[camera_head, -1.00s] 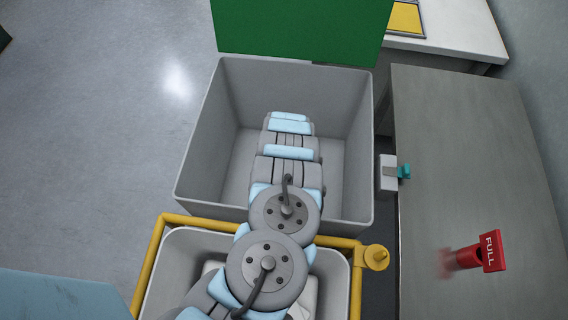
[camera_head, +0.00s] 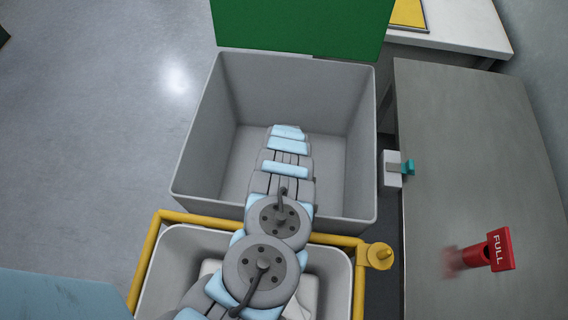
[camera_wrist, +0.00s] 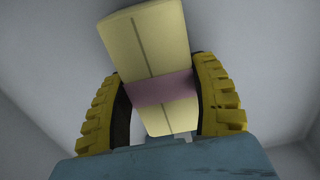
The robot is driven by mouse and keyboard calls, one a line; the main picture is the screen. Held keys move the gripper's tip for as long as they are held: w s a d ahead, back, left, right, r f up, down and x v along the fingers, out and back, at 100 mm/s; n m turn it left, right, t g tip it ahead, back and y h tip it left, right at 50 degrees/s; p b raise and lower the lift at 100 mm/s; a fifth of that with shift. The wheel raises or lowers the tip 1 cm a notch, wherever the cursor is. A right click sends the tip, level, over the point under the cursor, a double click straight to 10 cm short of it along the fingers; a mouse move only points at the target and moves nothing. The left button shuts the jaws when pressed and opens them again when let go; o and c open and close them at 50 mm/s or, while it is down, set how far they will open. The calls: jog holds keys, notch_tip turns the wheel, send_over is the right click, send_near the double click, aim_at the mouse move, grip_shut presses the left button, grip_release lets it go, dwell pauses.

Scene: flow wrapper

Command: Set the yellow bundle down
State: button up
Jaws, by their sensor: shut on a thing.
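The yellow bundle (camera_wrist: 145,40) is a pale yellow block with a centre seam and a mauve band around its middle. In the wrist view it is between the two yellow ribbed fingers of my gripper (camera_wrist: 163,100), which is shut on it at about the band. Plain grey surfaces lie behind it; whether it touches any of them I cannot tell. In the head view my arm reaches down into the large grey bin (camera_head: 345,160), and my gripper and the bundle are hidden beneath the arm.
A green panel (camera_head: 300,25) stands at the bin's far side. A yellow-railed frame (camera_head: 145,260) with a smaller grey tub (camera_head: 330,265) is nearer. Bin floor beside my arm looks clear.

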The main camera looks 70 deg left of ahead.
jog(key=o, duration=1.2)
notch_tip(320, 180, up, 10)
jog(key=p, duration=0.4)
jog(key=shift+r, duration=0.2)
jog(key=shift+r+p, duration=0.35)
jog(key=shift+r, duration=0.55)
